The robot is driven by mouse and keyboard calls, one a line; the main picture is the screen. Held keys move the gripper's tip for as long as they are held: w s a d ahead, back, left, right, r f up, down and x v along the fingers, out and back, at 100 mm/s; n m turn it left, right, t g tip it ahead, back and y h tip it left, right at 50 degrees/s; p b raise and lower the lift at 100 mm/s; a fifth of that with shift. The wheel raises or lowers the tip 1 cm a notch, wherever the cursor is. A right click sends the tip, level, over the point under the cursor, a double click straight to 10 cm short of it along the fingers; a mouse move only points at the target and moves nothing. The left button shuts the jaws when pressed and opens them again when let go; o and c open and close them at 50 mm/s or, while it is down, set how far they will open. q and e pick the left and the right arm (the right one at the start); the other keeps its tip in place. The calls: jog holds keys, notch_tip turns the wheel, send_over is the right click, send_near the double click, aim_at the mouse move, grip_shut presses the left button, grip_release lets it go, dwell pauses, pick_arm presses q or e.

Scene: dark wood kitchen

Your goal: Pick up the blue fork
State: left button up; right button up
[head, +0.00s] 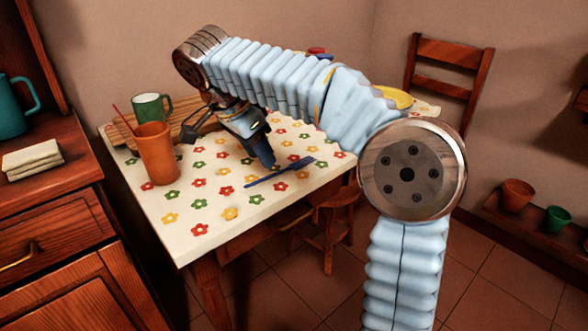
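The blue fork (281,172) lies flat on the flowered tablecloth (205,215), slanting up to the right near the table's front right part. My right gripper (265,160) points down with its dark fingertips just behind the middle of the fork. The fingers overlap in this view, so I cannot see a gap between them or whether they touch the cloth. The whole length of the fork appears uncovered. My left gripper is out of view.
A yellow dish (396,97) shows behind my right arm. The cloth in front of the fork is clear.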

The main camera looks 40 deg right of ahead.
aim_at(273, 174)
jog(key=x, duration=0.5)
jog(key=shift+s+f+b, duration=0.2)
jog(key=shift+b, duration=0.1)
jog(key=shift+c, duration=0.3)
grip_shut()
